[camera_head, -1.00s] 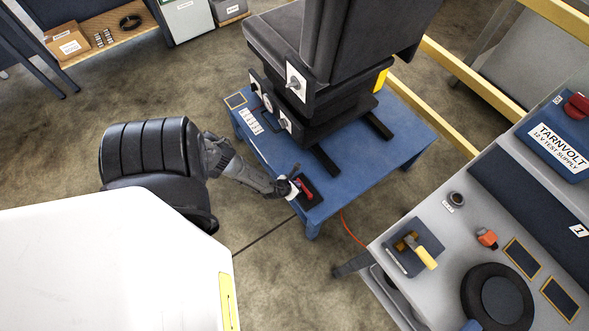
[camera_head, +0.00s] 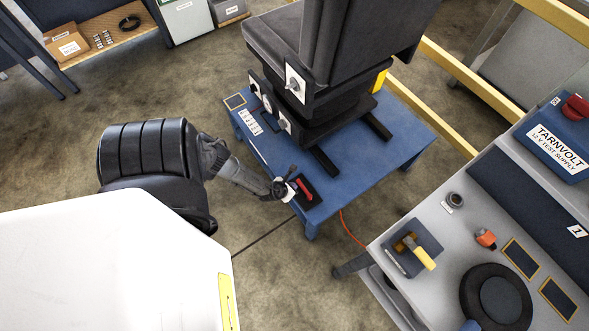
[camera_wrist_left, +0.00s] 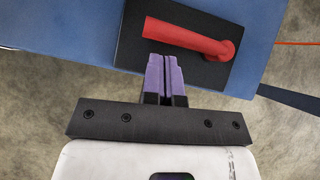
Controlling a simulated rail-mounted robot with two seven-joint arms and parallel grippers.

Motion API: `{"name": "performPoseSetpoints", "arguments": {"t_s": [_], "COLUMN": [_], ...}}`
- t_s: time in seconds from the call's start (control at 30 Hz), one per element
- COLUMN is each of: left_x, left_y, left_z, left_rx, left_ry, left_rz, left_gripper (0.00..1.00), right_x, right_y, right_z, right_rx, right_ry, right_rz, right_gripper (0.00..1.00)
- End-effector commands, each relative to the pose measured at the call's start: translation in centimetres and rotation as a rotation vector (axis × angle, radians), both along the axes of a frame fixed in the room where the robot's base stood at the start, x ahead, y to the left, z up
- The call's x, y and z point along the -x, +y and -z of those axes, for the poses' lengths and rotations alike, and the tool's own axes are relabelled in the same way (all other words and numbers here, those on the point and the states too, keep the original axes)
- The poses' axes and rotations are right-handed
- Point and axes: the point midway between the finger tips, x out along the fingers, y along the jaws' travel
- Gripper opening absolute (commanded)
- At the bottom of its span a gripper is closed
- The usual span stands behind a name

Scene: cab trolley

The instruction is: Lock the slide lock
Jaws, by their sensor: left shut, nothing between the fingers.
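A red handle (camera_head: 304,188) sits on a black plate near the front corner of a blue platform (camera_head: 375,157); it looks like the slide lock. In the left wrist view the red handle (camera_wrist_left: 190,38) lies across the black plate (camera_wrist_left: 140,30), its round pivot end at the right. My left gripper (camera_head: 289,186) is beside the handle's left end in the head view. In the wrist view its purple fingertips (camera_wrist_left: 164,62) are shut and empty, just below the bar's near side. I cannot tell whether they touch it. My right gripper is not in view.
A dark seat (camera_head: 320,60) stands on the platform behind the handle. A grey console (camera_head: 420,215) with a yellow-handled lever (camera_head: 424,258) is at the right. An orange cable (camera_head: 352,231) runs from the platform's front corner. Open floor lies in front.

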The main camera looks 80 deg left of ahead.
Motion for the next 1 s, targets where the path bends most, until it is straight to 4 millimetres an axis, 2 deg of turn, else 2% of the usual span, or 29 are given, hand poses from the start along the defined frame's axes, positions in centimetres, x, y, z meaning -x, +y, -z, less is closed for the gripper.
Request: {"name": "performPoseSetpoints", "arguments": {"t_s": [0.1, 0.2, 0.5, 0.73, 1.0], "left_x": [1.8, 3.0, 6.0, 7.1, 7.4], "left_y": [-1.2, -1.7, -3.0, -3.5, -3.6], "left_z": [-0.7, -2.9, -6.6, -8.0, -8.2], "left_rx": [0.003, 0.004, 0.002, 0.002, 0.001], "left_ry": [0.004, 0.001, 0.001, 0.0, 0.0], "left_rz": [0.011, 0.011, 0.01, 0.01, 0.01], "left_gripper": [0.0, 0.0, 0.0, 0.0, 0.0], "right_x": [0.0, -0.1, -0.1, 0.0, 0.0], "right_y": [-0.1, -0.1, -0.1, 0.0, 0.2], "right_z": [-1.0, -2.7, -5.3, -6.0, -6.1], "right_rx": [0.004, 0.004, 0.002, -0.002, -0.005], "right_ry": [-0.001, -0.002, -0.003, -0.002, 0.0], "right_rz": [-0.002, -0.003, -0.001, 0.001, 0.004], "right_gripper": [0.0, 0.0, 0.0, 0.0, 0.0]}}
